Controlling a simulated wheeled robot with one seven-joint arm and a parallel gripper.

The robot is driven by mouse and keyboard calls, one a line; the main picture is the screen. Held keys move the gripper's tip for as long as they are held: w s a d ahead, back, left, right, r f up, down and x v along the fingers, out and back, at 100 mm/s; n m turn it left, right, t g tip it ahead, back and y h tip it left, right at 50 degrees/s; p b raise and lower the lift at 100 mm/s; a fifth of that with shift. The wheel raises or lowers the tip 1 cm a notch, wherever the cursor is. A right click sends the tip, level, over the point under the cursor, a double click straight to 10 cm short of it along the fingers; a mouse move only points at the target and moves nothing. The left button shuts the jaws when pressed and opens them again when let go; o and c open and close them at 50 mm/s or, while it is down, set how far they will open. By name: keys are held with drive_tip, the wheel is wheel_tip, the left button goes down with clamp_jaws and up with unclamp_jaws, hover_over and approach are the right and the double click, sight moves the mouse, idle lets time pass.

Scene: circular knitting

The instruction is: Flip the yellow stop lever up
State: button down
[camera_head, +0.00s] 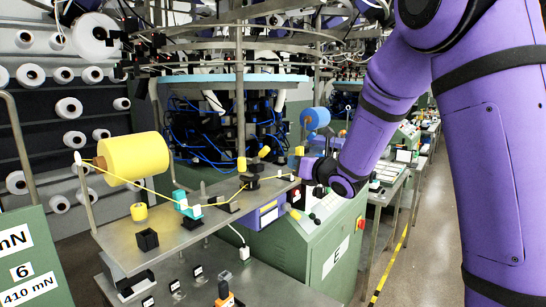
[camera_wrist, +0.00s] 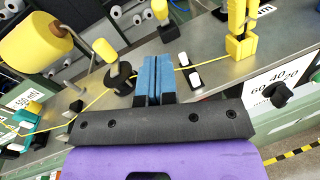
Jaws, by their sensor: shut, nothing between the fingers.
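A yellow upright piece (camera_wrist: 240,42) stands near the edge of the metal plate in the wrist view, right of my gripper (camera_wrist: 158,78) and apart from it. It looks like the stop lever, but I cannot be sure. A yellow top (camera_head: 299,151) shows close behind my gripper in the head view. My gripper's blue fingers are shut and empty, above the plate. In the head view my purple wrist hides much of this area. A yellow yarn line runs behind the fingers towards the yellow piece.
The metal plate (camera_head: 150,248) bears a yellow yarn cone (camera_head: 135,158), a teal yarn guide (camera_head: 187,205) and a black disc with a yellow-topped post (camera_wrist: 118,76). A black knob (camera_wrist: 280,94) sits on the panel by the plate edge. An aisle lies to the right.

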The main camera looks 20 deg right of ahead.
approach(261, 155)
drive_tip(key=x, duration=0.3)
drive_tip(key=d+x, duration=0.1)
drive_tip(key=x, duration=0.1)
drive_tip(key=shift+w+r, duration=0.25)
